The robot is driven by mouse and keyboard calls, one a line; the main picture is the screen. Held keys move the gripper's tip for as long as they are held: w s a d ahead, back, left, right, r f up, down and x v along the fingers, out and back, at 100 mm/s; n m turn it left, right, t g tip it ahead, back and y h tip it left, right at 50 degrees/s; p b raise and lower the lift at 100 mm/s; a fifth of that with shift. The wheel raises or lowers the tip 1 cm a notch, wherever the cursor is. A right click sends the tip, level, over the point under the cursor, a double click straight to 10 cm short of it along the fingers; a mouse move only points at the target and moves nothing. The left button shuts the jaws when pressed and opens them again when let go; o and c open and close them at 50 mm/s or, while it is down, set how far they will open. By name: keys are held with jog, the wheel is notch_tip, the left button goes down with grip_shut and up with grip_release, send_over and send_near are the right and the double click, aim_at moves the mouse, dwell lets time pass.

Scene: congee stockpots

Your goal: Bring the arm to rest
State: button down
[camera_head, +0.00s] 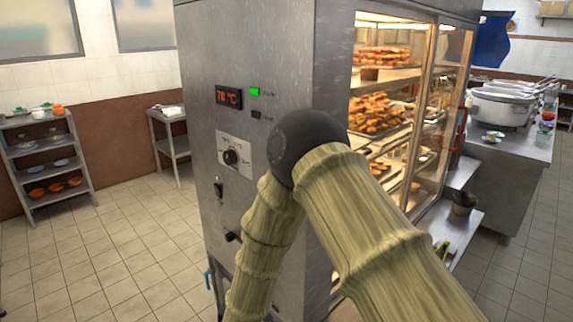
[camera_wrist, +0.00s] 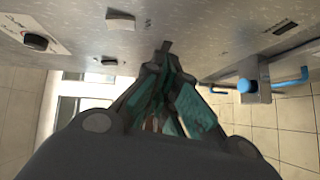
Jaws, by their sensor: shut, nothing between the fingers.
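My gripper (camera_wrist: 165,50) shows in the wrist view, dark with teal inner parts. Its fingers come together at the tips, and nothing shows between them. It is close to the grey metal panel of the warming cabinet (camera_wrist: 225,35); I cannot tell whether it touches. In the head view my arm is bent in front of the cabinet (camera_head: 245,50), with its dark elbow joint in front of the control side. My gripper is out of sight in that view.
The cabinet has a dial (camera_head: 230,157), a red display (camera_head: 228,96) and glass-fronted shelves of fried food (camera_head: 378,112). A blue-handled pipe valve (camera_wrist: 245,86) sticks out near my gripper. A bowl rack (camera_head: 45,160) stands left. Tiled floor (camera_head: 120,250) is clear between.

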jog(key=s+d+f+m+g, duration=0.4)
jog(key=s+d+f, duration=0.3)
jog(key=d+f, duration=0.35)
jog(key=s+d+f+m+g, duration=0.55)
jog(key=d+f, duration=0.45)
jog(key=d, duration=0.2)
jog(key=s+d+f+m+g, duration=0.2)
jog(key=s+d, duration=0.3)
jog(key=s, duration=0.3)
jog(key=s+d+f+m+g, duration=0.2)
jog(key=s+d, duration=0.3)
jog(key=s, duration=0.4)
jog(key=s+d+f+m+g, duration=0.2)
jog(key=s+d+m+g, duration=0.1)
jog(key=s, duration=0.6)
jog(key=shift+d+m+h, duration=0.4)
jog(key=shift+d+m, duration=0.15)
jog(key=shift+d, duration=0.35)
